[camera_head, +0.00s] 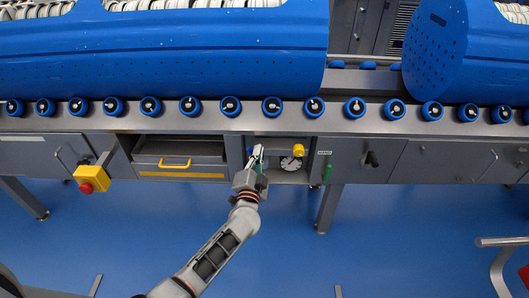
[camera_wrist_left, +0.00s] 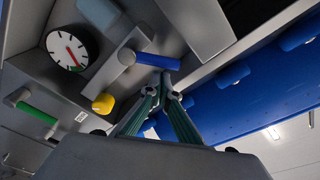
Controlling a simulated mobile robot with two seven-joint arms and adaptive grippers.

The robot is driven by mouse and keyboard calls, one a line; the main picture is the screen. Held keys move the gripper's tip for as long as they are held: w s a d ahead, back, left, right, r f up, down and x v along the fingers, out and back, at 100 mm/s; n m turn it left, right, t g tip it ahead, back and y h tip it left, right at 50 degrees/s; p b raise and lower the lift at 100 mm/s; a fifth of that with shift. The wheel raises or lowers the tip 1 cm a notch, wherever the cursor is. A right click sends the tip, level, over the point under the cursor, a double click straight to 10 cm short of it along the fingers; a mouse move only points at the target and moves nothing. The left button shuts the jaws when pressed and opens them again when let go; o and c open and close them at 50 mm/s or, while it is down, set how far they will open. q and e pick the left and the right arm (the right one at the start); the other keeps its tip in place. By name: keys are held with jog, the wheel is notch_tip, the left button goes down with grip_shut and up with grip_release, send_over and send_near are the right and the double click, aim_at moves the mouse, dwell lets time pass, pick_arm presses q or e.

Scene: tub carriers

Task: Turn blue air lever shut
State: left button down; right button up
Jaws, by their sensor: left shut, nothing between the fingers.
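The blue air lever (camera_wrist_left: 157,61) shows in the left wrist view as a short blue bar sticking out sideways from a grey block (camera_wrist_left: 122,58). In the head view my left gripper hides it, or it is too small to make out. My left gripper (camera_head: 257,152) reaches up to the open bay in the line's front. It also shows in the left wrist view (camera_wrist_left: 166,84), with its fingers together and nothing between them. Its tips are close to the lever's free end; I cannot tell whether they touch. My right gripper is in neither view.
A round gauge (camera_head: 291,163) and a yellow knob (camera_head: 298,150) sit right of the gripper. A green handle (camera_head: 327,174) is further right. A drawer (camera_head: 180,158) and a red emergency button (camera_head: 86,188) are at the left. Blue rollers (camera_head: 231,106) line the edge above. Blue floor below is mostly clear.

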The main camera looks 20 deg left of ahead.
pick_arm(q)
jog(key=shift+s+a+f, duration=0.2)
jog(key=shift+a, duration=0.15)
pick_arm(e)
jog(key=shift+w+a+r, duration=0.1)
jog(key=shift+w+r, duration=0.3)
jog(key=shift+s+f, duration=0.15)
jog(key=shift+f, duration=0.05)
